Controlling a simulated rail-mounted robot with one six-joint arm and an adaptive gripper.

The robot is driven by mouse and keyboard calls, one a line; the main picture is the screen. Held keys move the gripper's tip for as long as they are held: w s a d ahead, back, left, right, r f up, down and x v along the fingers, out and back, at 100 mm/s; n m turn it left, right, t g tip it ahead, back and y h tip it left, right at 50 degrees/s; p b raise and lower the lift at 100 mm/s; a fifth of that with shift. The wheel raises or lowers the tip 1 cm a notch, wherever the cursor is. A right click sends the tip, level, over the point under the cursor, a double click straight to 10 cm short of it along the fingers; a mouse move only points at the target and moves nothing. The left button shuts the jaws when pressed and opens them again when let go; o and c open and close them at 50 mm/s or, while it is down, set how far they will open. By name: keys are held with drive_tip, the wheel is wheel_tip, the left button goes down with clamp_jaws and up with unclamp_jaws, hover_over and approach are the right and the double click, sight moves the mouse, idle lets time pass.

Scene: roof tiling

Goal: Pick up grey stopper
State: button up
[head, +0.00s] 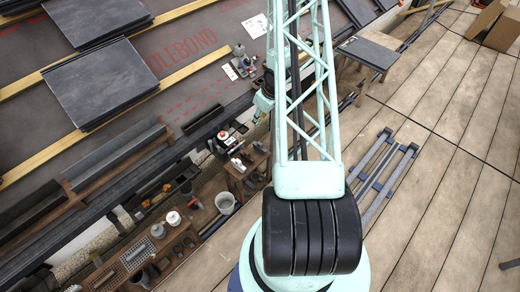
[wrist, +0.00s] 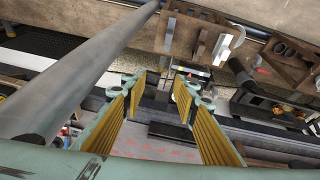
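My gripper (wrist: 160,92) is open in the wrist view, its yellow-lined fingers spread apart with nothing between them. In the head view my gripper (head: 262,104) is small and partly hidden behind my arm, above the edge of the dark roof area. I cannot pick out the grey stopper with certainty in either view. A small dark-grey object (head: 239,50) stands on the roof underlay near my gripper in the head view, but it is too small to name.
A thick grey bar (wrist: 75,75) crosses the left of the wrist view. A brown wooden holder (wrist: 190,36) carries a white piece (wrist: 228,42).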

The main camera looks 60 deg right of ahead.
approach(261, 144)
drive_tip(key=shift+s+d+r+m+t+y, duration=0.1)
drive_tip(key=shift+s+r+m+t+y, duration=0.25)
drive_tip(key=shift+s+r, duration=0.3)
drive_tip(key=shift+f, duration=0.15)
drive_tip(key=shift+b+x, duration=0.6)
drive_tip(key=shift+x, duration=3.6)
drive_tip(key=shift+w+d, duration=0.1)
drive_tip(key=shift+b+x, duration=0.8)
drive_tip(key=shift+x, duration=1.8)
drive_tip(key=shift+c, duration=0.8)
drive_tip(key=c, duration=0.7)
